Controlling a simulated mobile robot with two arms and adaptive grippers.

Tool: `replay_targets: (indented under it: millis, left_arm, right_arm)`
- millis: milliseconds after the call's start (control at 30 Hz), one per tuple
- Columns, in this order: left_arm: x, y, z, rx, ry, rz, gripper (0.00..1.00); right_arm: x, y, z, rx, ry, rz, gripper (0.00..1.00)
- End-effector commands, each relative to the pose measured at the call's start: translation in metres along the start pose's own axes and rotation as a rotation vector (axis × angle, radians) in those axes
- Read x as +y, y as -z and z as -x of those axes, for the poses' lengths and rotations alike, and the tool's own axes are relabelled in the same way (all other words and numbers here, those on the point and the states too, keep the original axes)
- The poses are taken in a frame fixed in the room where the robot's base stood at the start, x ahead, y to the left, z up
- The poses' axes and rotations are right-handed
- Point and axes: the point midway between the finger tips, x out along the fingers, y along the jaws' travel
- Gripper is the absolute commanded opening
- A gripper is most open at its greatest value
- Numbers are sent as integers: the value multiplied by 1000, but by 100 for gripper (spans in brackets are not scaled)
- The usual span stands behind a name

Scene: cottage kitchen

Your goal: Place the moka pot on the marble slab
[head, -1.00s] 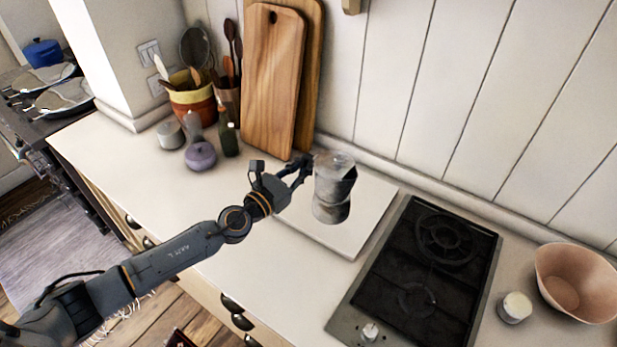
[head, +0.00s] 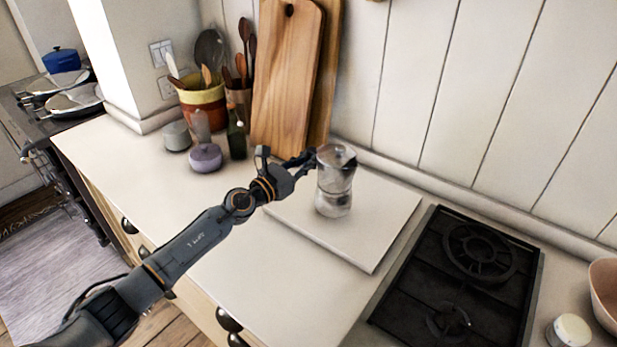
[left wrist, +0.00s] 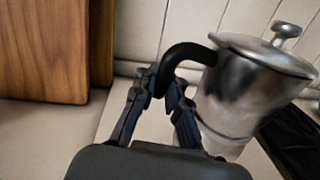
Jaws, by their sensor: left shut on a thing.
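The silver moka pot (head: 334,190) is upright over the white marble slab (head: 380,235) in the head view. I cannot tell whether its base touches the slab or is slightly above it. My left gripper (head: 306,160) comes in from the left and is shut on the pot's black handle. In the left wrist view the fingers (left wrist: 160,100) close around the lower part of the curved handle (left wrist: 183,55), and the metal body of the moka pot (left wrist: 245,90) fills the right side. My right gripper is not in view.
A black gas hob (head: 460,285) lies right of the slab. Wooden boards (head: 288,80) lean on the wall behind. A purple pot (head: 205,157), a dark bottle (head: 237,138) and a utensil crock (head: 203,105) stand to the left. The counter's front left is clear.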

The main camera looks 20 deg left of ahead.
Motion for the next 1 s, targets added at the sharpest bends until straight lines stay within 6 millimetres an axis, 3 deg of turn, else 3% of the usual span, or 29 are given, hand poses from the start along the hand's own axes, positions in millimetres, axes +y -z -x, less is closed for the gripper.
replay_targets:
  millis: [33,167,633,667,767,1000]
  left_arm:
    - [-1,13,-1,-3,0,6,0]
    - [-2,29,-1,-3,-1,5,0]
    - [-3,35,0,-4,-1,1,0]
    - [-3,36,0,1,1,-1,15]
    - [-3,35,0,1,1,-1,35]
    - [-3,35,0,1,1,-1,35]
  right_arm:
    - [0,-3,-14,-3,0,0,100]
    - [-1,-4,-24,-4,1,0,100]
    - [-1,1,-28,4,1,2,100]
    - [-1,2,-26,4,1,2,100]
    - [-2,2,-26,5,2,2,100]
    - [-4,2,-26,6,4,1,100]
